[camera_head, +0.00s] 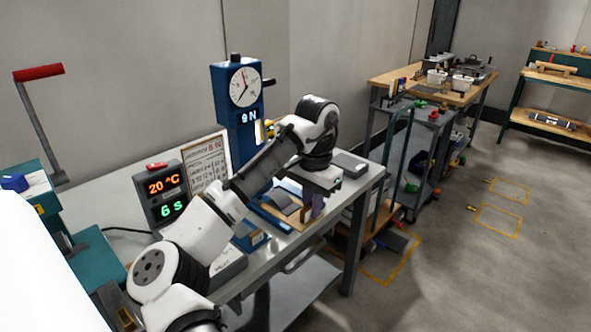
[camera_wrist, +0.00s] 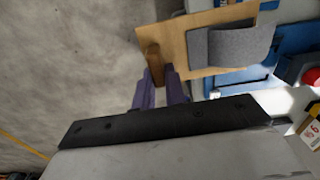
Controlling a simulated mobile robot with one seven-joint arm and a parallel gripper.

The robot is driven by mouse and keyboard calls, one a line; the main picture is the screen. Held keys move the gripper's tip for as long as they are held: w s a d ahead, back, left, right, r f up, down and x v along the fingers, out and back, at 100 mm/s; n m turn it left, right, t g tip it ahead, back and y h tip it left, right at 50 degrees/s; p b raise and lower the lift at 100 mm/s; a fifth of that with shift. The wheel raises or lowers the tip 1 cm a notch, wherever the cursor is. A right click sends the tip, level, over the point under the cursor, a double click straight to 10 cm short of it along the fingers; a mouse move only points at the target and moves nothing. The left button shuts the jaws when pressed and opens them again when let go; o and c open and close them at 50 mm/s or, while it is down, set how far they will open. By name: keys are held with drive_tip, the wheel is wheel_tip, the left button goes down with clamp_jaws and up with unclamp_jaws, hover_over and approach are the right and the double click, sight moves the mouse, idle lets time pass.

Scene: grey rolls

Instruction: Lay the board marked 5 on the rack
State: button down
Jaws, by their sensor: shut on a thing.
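A wooden board (camera_wrist: 215,73) carries a curled grey strip (camera_wrist: 232,45). My gripper's purple fingers (camera_wrist: 166,88) are shut on the small wooden handle (camera_wrist: 152,62) at the board's near end. In the head view, my gripper (camera_head: 316,204) is at the bench's right part, with the board (camera_head: 302,217) to its left and its grey strip (camera_head: 284,203) partly visible. No number is readable on this board. A green-legged stand (camera_head: 545,75) with wooden shelves at the far right may be the rack.
The grey bench (camera_head: 352,192) holds a blue test stand (camera_head: 234,115) with a dial and a display (camera_head: 166,194) reading 20 °C and 6 s. Carts and a wood-topped table (camera_head: 400,74) stand beyond. The floor at right is open, with yellow markings (camera_head: 510,190).

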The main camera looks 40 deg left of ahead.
drive_tip(key=d+f, duration=1.1)
drive_tip(key=f, duration=0.4)
drive_tip(key=w+d+f, duration=0.1)
drive_tip(key=d+f, duration=1)
drive_tip(key=f, duration=0.4)
drive_tip(key=d+f, duration=1.1)
drive_tip(key=f, duration=0.5)
drive_tip(key=shift+w+d+n, duration=0.3)
drive_tip(key=shift+w+n, duration=0.05)
drive_tip(key=shift+n, duration=0.05)
